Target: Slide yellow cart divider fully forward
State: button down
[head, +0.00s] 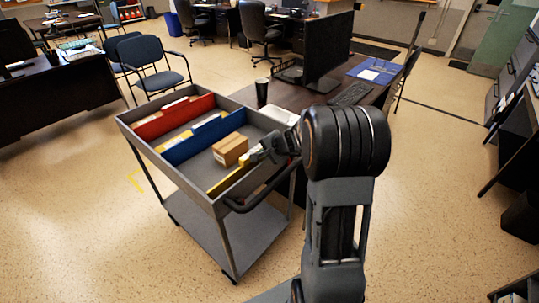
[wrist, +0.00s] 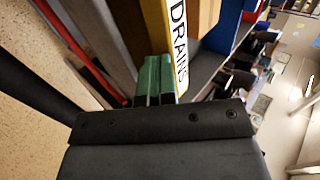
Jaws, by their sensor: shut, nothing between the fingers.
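The grey cart (head: 165,166) stands left of my arm. In its top tray, the yellow divider (head: 226,182) is the one nearest my side, a thin upright panel running across the tray. In the wrist view the yellow divider (wrist: 156,25) shows edge-on with a white label reading "DRAINS". My gripper (head: 252,158) is shut and empty, at the right end of the yellow divider. Its green fingertips (wrist: 152,75) sit close together right beside the divider's face; I cannot tell whether they touch it. Part of the divider is hidden behind the fingers.
A cardboard box (head: 230,150) sits in the tray between the yellow divider and the blue divider (head: 200,137). A red divider (head: 173,117) stands farther back. The cart's black handle (head: 262,196) is below my gripper. A desk (head: 300,95) with a monitor and black cup stands behind the cart.

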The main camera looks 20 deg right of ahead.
jog(key=w+a, duration=0.3)
jog(key=w, duration=0.4)
jog(key=shift+a+r, duration=0.1)
jog(key=shift+a, duration=0.05)
